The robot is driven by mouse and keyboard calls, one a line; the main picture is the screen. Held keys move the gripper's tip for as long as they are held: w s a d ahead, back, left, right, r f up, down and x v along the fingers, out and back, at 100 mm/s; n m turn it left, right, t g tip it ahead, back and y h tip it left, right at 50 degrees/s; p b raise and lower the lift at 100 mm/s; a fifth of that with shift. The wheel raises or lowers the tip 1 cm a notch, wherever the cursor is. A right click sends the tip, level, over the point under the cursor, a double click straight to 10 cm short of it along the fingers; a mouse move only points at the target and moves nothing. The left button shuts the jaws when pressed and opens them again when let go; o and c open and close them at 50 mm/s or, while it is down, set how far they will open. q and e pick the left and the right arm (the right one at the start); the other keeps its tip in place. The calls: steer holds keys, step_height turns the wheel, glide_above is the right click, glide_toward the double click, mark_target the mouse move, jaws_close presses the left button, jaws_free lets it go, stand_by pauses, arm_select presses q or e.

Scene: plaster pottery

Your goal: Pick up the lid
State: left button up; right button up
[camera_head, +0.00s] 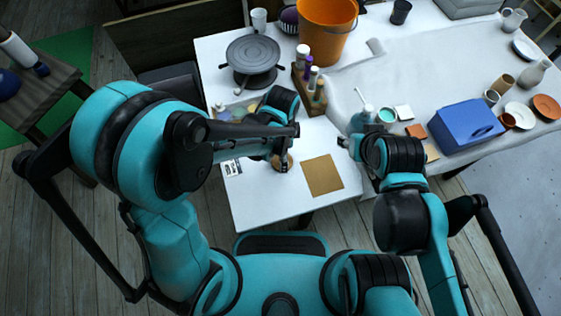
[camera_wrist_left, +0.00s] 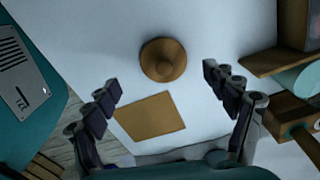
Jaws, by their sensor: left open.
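The lid (camera_wrist_left: 163,60) is a round brown disc with a raised knob in its middle. It lies on the white table and shows whole in the left wrist view. In the head view the lid (camera_head: 285,161) is partly hidden by my left gripper (camera_head: 275,163), which is over it. My right gripper (camera_head: 346,145) is small in the head view, near the table's right part and away from the lid.
A tan square board (camera_head: 323,176) lies beside the lid. A wooden holder with bottles (camera_head: 308,85), an orange bucket (camera_head: 325,30) and a dark turntable (camera_head: 253,55) stand farther back. A blue box (camera_head: 465,124) and several dishes are at the right.

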arm_select(q)
steer(key=f+b, duration=0.1)
steer(key=f, duration=0.2)
steer(key=f+b, duration=0.1)
steer(key=f, duration=0.1)
steer(key=shift+w+a+f+b, duration=0.1)
steer(key=shift+w+a+b, duration=0.05)
steer(key=shift+w+b, duration=0.15)
steer(key=shift+s, duration=0.1)
steer(key=c, duration=1.1)
steer(key=shift+r, duration=0.2)
